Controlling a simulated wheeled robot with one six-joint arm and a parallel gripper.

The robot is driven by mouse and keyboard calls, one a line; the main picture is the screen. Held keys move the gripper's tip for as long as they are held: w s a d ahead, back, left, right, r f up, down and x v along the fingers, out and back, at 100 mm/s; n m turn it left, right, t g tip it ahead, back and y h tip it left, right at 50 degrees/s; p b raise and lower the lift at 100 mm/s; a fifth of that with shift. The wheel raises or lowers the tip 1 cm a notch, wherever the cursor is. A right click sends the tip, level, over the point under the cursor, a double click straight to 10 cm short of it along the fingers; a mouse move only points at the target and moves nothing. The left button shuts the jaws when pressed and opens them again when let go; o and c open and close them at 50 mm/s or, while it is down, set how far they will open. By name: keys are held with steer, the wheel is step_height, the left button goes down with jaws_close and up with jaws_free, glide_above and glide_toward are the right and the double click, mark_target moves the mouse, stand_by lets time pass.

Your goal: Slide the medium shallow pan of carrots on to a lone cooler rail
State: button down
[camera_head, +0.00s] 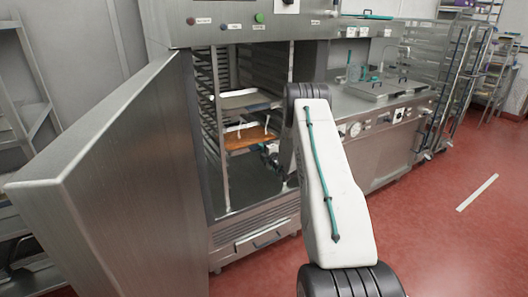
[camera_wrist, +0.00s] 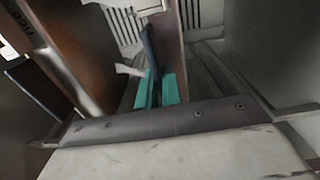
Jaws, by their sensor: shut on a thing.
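The pan of carrots (camera_head: 250,138) shows as an orange-brown surface inside the open cooler (camera_head: 228,185) in the head view. It lies about level on the rails, below another pan. My gripper (camera_head: 271,155) is at its front right edge, small and partly hidden behind my arm. In the wrist view, the teal fingertips of my gripper (camera_wrist: 156,88) are close together on a thin edge. I take this to be the pan's rim. Brown surfaces show beside and beyond the fingers; which is the carrots is hard to tell. How far the pan sits on its rails is not clear.
A grey pan (camera_head: 248,99) sits on rails above. The cooler door (camera_head: 110,185) stands wide open at left. Side rails (camera_head: 212,125) line the cooler, with open space below the carrots.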

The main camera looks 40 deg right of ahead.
steer(key=shift+x, duration=0.85)
steer(key=shift+r, duration=0.2)
steer(key=shift+w+f, duration=0.2)
steer(key=shift+w, duration=0.05)
steer(key=c, duration=1.5)
jaws_free()
steer(key=shift+o, duration=0.3)
steer(key=shift+s+f, duration=0.1)
steer(key=shift+f, duration=0.2)
steer(key=o, duration=0.4)
steer(key=shift+r, duration=0.1)
steer(key=shift+s, duration=0.1)
